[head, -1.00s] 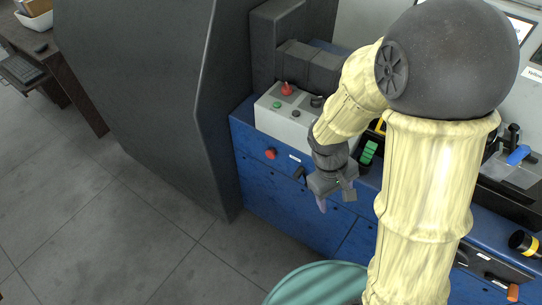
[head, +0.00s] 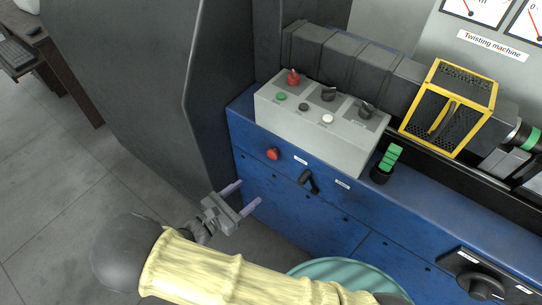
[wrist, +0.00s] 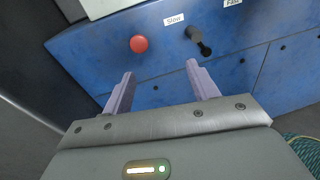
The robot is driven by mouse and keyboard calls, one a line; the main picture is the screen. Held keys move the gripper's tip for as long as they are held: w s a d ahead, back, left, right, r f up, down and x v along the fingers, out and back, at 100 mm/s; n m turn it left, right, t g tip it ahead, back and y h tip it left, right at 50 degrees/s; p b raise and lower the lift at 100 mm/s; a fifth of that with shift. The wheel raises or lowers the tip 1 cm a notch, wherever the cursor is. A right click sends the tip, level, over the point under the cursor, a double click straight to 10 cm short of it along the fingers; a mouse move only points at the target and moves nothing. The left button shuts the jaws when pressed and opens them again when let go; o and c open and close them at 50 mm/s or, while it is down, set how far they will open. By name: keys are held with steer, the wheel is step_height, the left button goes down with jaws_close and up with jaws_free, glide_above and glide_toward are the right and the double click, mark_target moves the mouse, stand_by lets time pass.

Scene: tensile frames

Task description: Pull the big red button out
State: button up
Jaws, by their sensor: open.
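The red button (head: 273,154) is a round knob on the blue front panel of the machine, below the grey control box. It also shows in the wrist view (wrist: 139,44), above and between my fingers, nearer the left one. My gripper (head: 246,197) is open and empty, with its two fingers apart and pointing at the blue panel. In the head view it is below and left of the button, apart from it. The wrist view shows both fingers (wrist: 162,88) short of the button.
A black lever (head: 309,181) is right of the button, by a "Slow" label (wrist: 174,20). The grey control box (head: 333,138) above carries a smaller red knob (head: 293,77). A dark grey panel (head: 150,80) stands close on the left. A green-topped round thing (head: 345,272) is at the bottom.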

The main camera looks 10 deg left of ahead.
steer(key=a, duration=0.1)
steer(key=a+n+t+y, duration=0.1)
steer(key=s+a+f+n, duration=0.1)
steer(key=shift+t+y, duration=0.3)
steer(key=shift+t, duration=0.1)
glide_toward(271, 156)
steer(key=x, duration=0.9)
steer(key=shift+r+p, duration=0.1)
steer(key=shift+p, duration=0.3)
